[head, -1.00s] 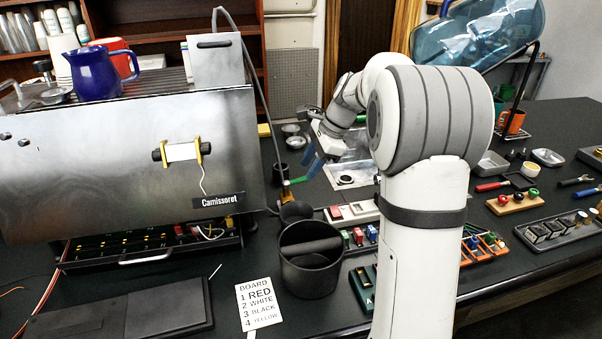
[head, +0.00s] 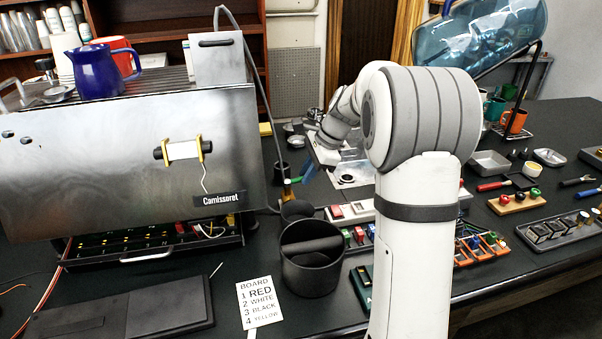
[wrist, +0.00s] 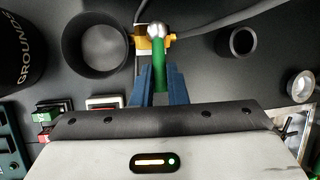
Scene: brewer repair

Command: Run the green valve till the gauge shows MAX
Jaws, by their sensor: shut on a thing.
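The green valve handle (wrist: 159,75) shows in the wrist view, with a silver ball end and a yellow-orange body (wrist: 145,42) beside it. My gripper (wrist: 160,84) has blue fingers on both sides of the handle and is shut on it. In the head view, the blue fingers of my gripper (head: 307,172) sit right of the silver machine, and a bit of the green handle (head: 296,181) sticks out at their left. I cannot make out a gauge or its reading in either view.
The silver machine (head: 110,165) fills the left. A black cup (wrist: 238,42) is right of the valve. A grey hose (wrist: 225,18) runs behind it.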

